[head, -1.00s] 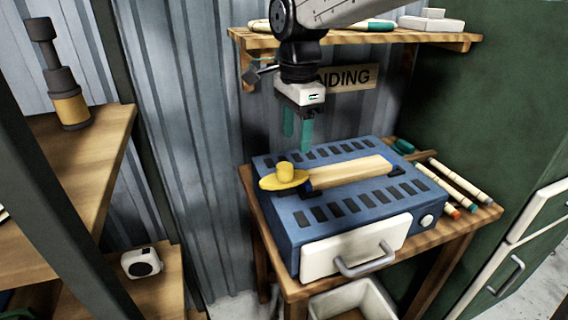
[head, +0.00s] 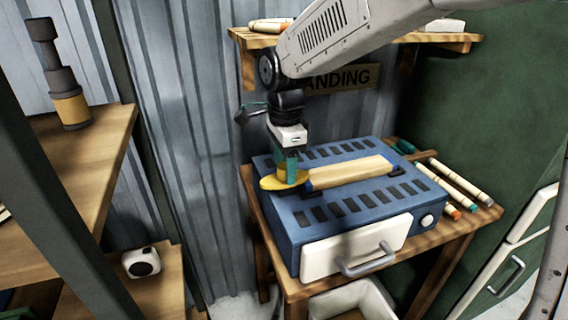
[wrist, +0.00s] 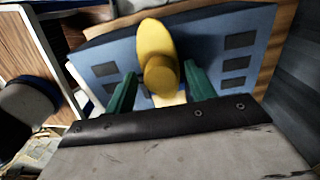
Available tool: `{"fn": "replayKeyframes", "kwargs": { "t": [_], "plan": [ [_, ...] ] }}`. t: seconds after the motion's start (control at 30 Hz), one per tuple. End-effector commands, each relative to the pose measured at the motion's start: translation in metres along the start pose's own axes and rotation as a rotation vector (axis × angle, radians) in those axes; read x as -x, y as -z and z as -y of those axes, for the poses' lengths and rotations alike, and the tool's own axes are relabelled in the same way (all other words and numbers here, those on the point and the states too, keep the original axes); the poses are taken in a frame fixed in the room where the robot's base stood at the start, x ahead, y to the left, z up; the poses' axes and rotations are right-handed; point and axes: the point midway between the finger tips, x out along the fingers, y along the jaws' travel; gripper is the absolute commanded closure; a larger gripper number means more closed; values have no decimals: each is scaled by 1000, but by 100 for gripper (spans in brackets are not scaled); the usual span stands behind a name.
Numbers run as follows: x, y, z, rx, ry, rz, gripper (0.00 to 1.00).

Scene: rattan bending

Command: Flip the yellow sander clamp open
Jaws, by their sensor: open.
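The yellow sander clamp (head: 270,183) lies flat at the left end of a tan wooden bar on top of the blue sander box (head: 293,232). In the wrist view the clamp (wrist: 153,40) shows as a yellow oval plate with a round knob (wrist: 161,74). My gripper (head: 287,178) is open and points down over the clamp, its green fingers on either side of the knob. In the wrist view the gripper (wrist: 160,82) has the knob between its fingers, with a gap on both sides. The fingers hide the knob in the head view.
The wooden bar (head: 350,172) runs right from the clamp. Several sticks (head: 455,184) lie right of the box on the wooden table. A shelf (head: 262,40) is behind and above. A white drawer front (head: 350,249) faces forward.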

Motion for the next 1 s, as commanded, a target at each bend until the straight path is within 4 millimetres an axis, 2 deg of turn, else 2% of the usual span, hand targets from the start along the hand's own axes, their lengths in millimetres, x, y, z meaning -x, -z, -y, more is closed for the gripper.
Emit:
{"fn": "replayKeyframes", "kwargs": {
  "t": [0.03,0.07,0.2,0.63,1.0],
  "plan": [
    [0,0,0,0,0,0,45],
    [0,0,0,0,0,0,51],
    [0,0,0,0,0,0,90],
    [0,-1,0,63,0,1,90],
    [0,0,0,344,-1,1,90]
  ]
}}
